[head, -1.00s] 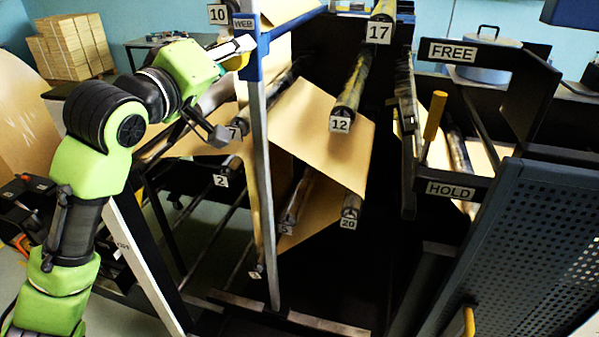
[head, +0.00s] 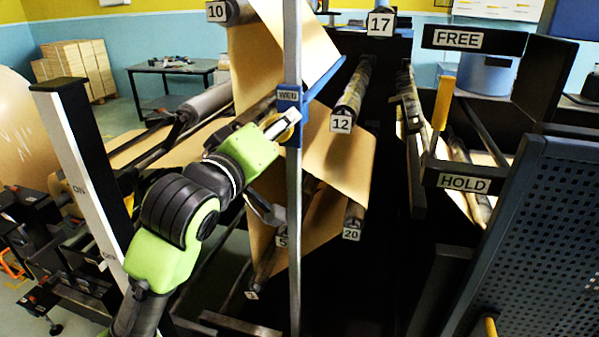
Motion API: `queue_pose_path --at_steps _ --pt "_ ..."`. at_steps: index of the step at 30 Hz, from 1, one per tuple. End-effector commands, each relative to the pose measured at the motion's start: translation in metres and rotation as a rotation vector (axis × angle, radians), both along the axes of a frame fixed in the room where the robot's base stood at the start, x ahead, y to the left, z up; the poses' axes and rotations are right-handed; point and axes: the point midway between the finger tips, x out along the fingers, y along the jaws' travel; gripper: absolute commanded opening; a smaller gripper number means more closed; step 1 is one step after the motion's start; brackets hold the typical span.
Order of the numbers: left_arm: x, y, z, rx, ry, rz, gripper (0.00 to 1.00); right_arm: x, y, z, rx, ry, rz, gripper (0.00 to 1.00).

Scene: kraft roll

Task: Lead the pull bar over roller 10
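Roller 10 (head: 240,12) is at the top left, its number plate facing me. Brown kraft paper (head: 265,55) spreads beside and below its right side; whether it wraps the roller's top is unclear. A blue block labelled WEB (head: 289,98), apparently the pull bar's end, sits at a tall grey post (head: 294,220), lower and right of roller 10. My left gripper (head: 276,128) is at this block, beside a yellow round part. The far fingers are hidden, so its grip is unclear. My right gripper is not in view.
Roller 12 (head: 352,95), roller 17 (head: 381,22) and roller 20 (head: 353,222) lie right of the post. A black frame with FREE and HOLD plates and a yellow lever (head: 443,103) stands right. A blue perforated panel (head: 535,240) fills the lower right.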

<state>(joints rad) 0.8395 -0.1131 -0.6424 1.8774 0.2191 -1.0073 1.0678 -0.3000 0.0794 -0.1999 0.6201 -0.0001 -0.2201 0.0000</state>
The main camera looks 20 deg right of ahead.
Motion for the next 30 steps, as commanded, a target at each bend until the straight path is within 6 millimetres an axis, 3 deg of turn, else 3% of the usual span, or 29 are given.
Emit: queue_pose_path --at_steps 1,12,30 --pt "-0.004 -0.005 -0.014 0.001 0.004 -0.005 0.0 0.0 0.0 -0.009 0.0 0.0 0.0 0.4" --pt "-0.02 -0.028 -0.061 0.001 0.004 -0.004 0.0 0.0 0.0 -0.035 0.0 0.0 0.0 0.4" --pt "-0.028 -0.039 -0.074 0.001 0.004 -0.003 0.0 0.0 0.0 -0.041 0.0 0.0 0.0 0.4"
